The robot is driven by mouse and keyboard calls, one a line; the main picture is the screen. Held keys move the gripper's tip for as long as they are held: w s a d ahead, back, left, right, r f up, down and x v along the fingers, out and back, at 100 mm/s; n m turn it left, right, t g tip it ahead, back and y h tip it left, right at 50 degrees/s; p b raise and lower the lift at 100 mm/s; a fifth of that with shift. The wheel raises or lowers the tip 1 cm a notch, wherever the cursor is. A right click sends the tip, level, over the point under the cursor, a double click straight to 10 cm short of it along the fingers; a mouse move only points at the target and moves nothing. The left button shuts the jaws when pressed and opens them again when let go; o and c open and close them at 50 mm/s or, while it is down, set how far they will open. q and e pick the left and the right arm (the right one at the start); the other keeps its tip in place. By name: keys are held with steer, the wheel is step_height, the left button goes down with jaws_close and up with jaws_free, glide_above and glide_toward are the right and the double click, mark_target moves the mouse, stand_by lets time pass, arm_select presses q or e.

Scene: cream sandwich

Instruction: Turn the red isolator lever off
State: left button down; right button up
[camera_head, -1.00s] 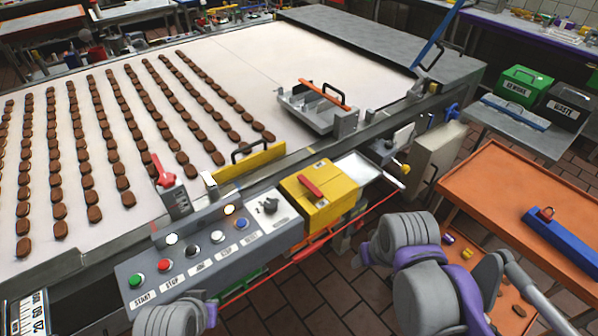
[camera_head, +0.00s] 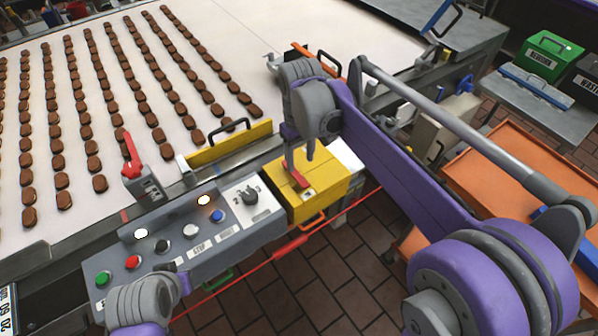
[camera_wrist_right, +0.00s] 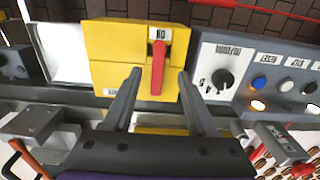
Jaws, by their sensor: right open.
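The red isolator lever (camera_head: 293,172) is mounted on a yellow box (camera_head: 318,192) at the end of the grey control panel. In the right wrist view the lever (camera_wrist_right: 157,68) stands straight out from its pivot beside a small white label, on the yellow box (camera_wrist_right: 110,48). My right gripper (camera_head: 299,157) is over the box, partly hiding the lever in the head view. In the wrist view its fingers (camera_wrist_right: 159,76) are open, one on each side of the lever's free end, with gaps visible.
The control panel (camera_head: 180,247) carries several buttons and a black knob (camera_head: 250,195). Another red lever (camera_head: 131,152) stands on a grey box beside the belt. A yellow guard (camera_head: 230,143) with a black handle is behind. A red cord (camera_head: 275,256) runs along the front.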

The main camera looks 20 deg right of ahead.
mark_target(301, 179)
step_height(301, 179, down, 7)
steer(key=shift+w+d, duration=0.1)
steer(key=shift+w, duration=0.05)
jaws_close()
stand_by(0.4)
stand_by(1.1)
